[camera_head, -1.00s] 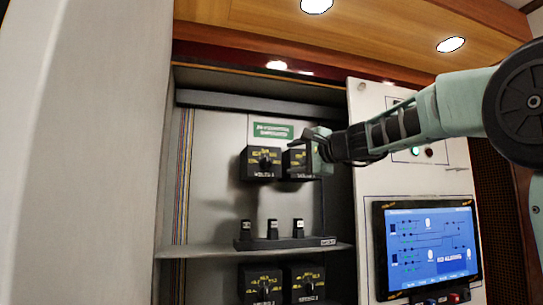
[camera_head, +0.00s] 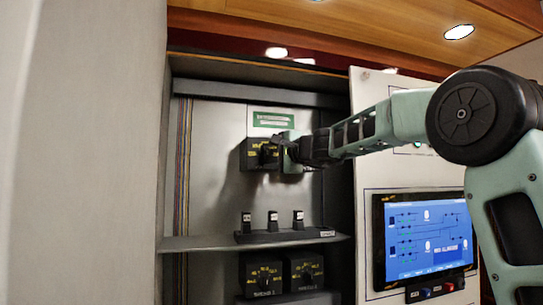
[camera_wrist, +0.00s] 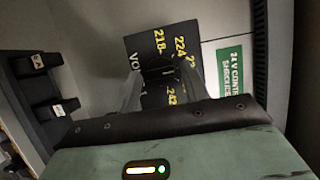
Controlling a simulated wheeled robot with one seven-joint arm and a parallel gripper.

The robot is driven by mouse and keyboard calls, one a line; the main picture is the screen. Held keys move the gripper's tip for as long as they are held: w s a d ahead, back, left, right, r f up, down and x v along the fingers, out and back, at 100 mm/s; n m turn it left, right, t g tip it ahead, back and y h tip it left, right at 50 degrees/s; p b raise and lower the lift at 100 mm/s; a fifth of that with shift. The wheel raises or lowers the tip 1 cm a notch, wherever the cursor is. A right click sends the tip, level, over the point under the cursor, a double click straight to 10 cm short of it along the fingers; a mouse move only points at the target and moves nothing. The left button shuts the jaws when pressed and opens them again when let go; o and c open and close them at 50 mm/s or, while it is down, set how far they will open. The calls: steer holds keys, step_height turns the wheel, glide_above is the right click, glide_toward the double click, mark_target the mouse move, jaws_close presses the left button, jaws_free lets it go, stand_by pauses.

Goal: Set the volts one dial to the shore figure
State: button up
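In the wrist view a dial box (camera_wrist: 146,45) fills the centre, with yellow figures including 218, 224 and 242 and a partly hidden label starting "VO". My gripper (camera_head: 272,152) is at the front of this box. In the wrist view my gripper (camera_wrist: 158,80) has its fingers apart, one on each side of the dark round knob (camera_wrist: 157,70). I cannot tell whether they touch it. The knob's pointer is unclear.
A shelf (camera_head: 200,243) below carries a black strip with three small labelled switches (camera_head: 272,220). Two more dials (camera_head: 262,277) sit under it. A green sign (camera_head: 272,120) is above. A panel with a blue screen (camera_head: 430,237) stands right.

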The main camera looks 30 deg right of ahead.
steer(key=c, duration=0.6)
steer(key=shift+f, duration=0.1)
steer(key=shift+b, duration=0.45)
steer(key=shift+f+m+b, duration=0.3)
steer(key=shift+m+b, duration=0.2)
steer(key=shift+b, duration=0.55)
steer(key=m+b, duration=0.1)
steer(key=b, duration=0.1)
steer(key=m+t+b, duration=0.1)
steer(key=b, duration=0.1)
steer(key=shift+f, duration=0.25)
steer(key=m+t+b, duration=0.1)
steer(key=m+b, duration=0.1)
steer(key=b, duration=0.2)
steer(key=shift+m, duration=0.3)
steer(key=m+t+h+b, duration=0.1)
steer(key=m+b, duration=0.1)
steer(key=shift+r+m+b, duration=0.15)
steer(key=shift+m+b, duration=0.15)
steer(key=shift+b, duration=0.1)
steer(key=shift+w+r, duration=0.1)
